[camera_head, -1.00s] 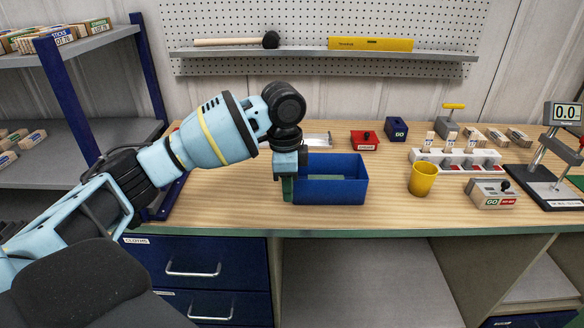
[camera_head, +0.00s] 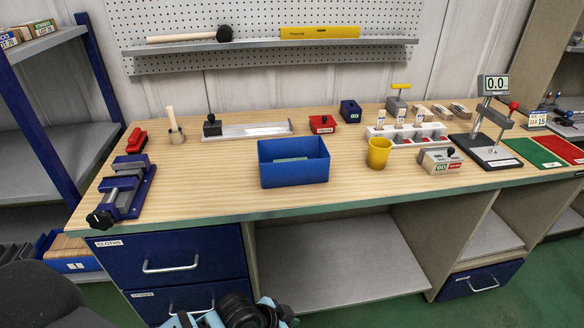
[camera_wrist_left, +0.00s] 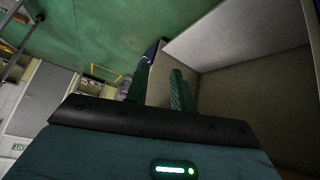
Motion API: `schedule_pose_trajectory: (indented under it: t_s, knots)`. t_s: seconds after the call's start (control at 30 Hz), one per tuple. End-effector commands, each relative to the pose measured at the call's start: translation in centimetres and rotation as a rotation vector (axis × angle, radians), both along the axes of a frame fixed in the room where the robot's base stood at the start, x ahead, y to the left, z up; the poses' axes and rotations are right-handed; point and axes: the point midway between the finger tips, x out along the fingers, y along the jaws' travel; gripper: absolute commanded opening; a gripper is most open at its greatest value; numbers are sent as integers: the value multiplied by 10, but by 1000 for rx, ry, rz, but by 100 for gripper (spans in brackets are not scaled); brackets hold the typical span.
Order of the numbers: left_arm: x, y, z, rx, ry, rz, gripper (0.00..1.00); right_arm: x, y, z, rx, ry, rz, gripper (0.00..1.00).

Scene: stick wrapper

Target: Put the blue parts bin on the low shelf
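The blue parts bin (camera_head: 293,170) stands upright on the wooden bench top, near its front edge, with something pale inside. The low shelf (camera_head: 335,265) is the grey board in the open bay under the bench, right of the blue drawers; its visible part is empty. My left arm shows only at the bottom edge of the head view, in front of the drawers and away from the bin. In the left wrist view my left gripper (camera_wrist_left: 162,72) has its two green fingers apart with nothing between them. My right gripper is not in view.
A yellow cup (camera_head: 379,152) stands right of the bin. A blue vise (camera_head: 124,187) is at the bench's left end. A metal rail (camera_head: 245,131) lies behind the bin. Blue drawers (camera_head: 170,262) border the bay.

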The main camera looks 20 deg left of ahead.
Motion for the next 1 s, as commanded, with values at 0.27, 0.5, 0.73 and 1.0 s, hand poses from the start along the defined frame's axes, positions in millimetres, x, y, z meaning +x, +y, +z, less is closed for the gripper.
schedule_pose_trajectory:
  t_s: [0.27,0.5,0.73,1.0]
  knots:
    - [-94,13,-44,-65,-48,252,24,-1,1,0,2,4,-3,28]
    - [-174,46,-57,-26,-94,418,24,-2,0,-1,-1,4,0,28]
    - [-213,65,-55,16,-119,475,24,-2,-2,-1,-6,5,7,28]
    - [-218,67,-55,21,-122,480,24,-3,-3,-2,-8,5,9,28]
